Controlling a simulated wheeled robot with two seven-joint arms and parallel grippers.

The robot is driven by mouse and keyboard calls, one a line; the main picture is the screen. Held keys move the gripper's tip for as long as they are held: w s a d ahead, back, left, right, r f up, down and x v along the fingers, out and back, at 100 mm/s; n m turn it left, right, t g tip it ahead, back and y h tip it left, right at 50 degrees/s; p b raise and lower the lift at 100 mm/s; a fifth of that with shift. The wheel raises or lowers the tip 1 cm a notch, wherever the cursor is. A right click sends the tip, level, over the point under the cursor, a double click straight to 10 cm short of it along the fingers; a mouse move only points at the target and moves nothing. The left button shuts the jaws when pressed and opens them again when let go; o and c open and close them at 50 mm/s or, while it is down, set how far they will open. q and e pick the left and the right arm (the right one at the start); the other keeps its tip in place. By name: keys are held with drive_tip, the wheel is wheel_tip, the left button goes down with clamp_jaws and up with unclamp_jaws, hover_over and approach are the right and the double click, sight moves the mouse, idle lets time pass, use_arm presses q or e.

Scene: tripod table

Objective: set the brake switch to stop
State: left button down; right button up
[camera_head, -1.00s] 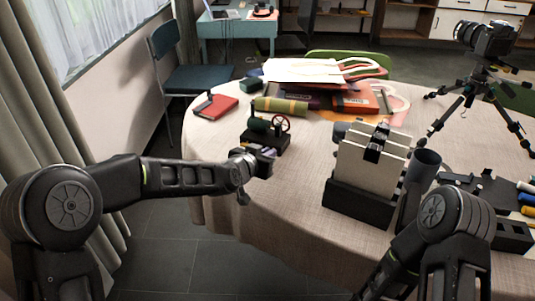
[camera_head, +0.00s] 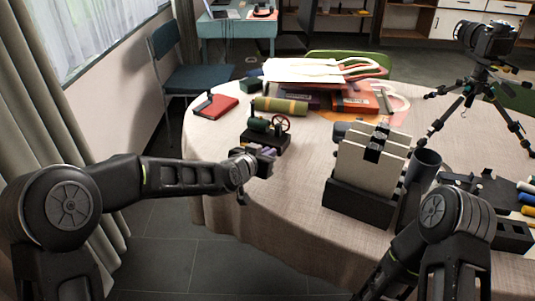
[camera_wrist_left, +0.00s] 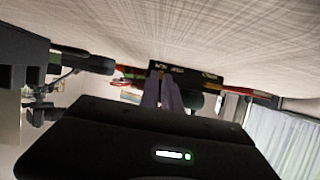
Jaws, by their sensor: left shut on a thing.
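A small machine with a black base (camera_head: 281,142), a green cylinder (camera_head: 258,125) and a red spoked wheel (camera_head: 281,124) stands upright on the table, left of centre in the head view. My left gripper (camera_head: 267,157) is at the near side of the base. In the left wrist view its two greyish fingers (camera_wrist_left: 162,93) are close together against the labelled face of the black base (camera_wrist_left: 205,77). They are shut on the brake switch, which they hide; its setting cannot be read. My right arm shows at the lower right, but its gripper is out of view.
On the cloth-covered table (camera_head: 300,215), a red book (camera_head: 216,107) and rolled green item (camera_head: 281,105) lie behind the machine. A black holder with pale panels (camera_head: 368,165) stands to the right. A camera on a tripod (camera_head: 470,95) stands farther right. Cloth between machine and holder is clear.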

sight(264, 147)
use_arm(q)
drive_tip(key=a+b, duration=0.1)
drive_tip(key=w+a+b, duration=0.1)
drive_tip(key=shift+w+a+f, duration=0.15)
drive_tip(key=shift+a, duration=0.2)
drive_tip(key=c, duration=1.6)
unclamp_jaws()
drive_tip(key=shift+o, duration=0.2)
drive_tip(key=v, duration=0.7)
drive_tip(key=shift+a+r, duration=0.15)
drive_tip(key=shift+r, duration=0.05)
drive_tip(key=shift+s, duration=0.35)
